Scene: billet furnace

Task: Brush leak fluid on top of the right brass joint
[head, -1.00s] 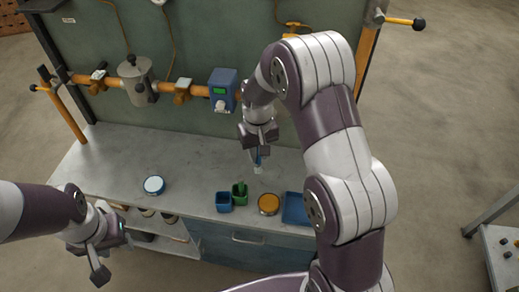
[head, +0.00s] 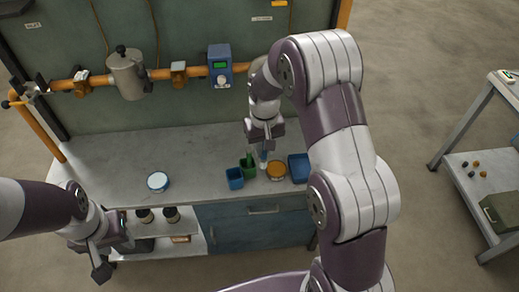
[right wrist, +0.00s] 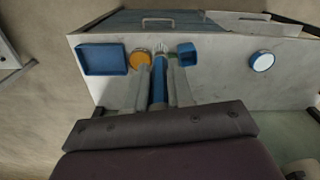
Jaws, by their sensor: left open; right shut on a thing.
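My right gripper (head: 264,147) is shut on a brush with a blue handle (right wrist: 159,82). The right one of two visible brass joints (head: 179,74) sits on the orange pipe, left of the blue meter box, well away from the brush. The other brass joint (head: 82,83) is further left. My left gripper (head: 115,254) is open and empty at the bench's front left.
A white-topped round tin (head: 157,181) stands further left. A grey canister (head: 128,73) and the blue meter box (head: 220,66) are at the pipe. My right arm hides the pipe's right part.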

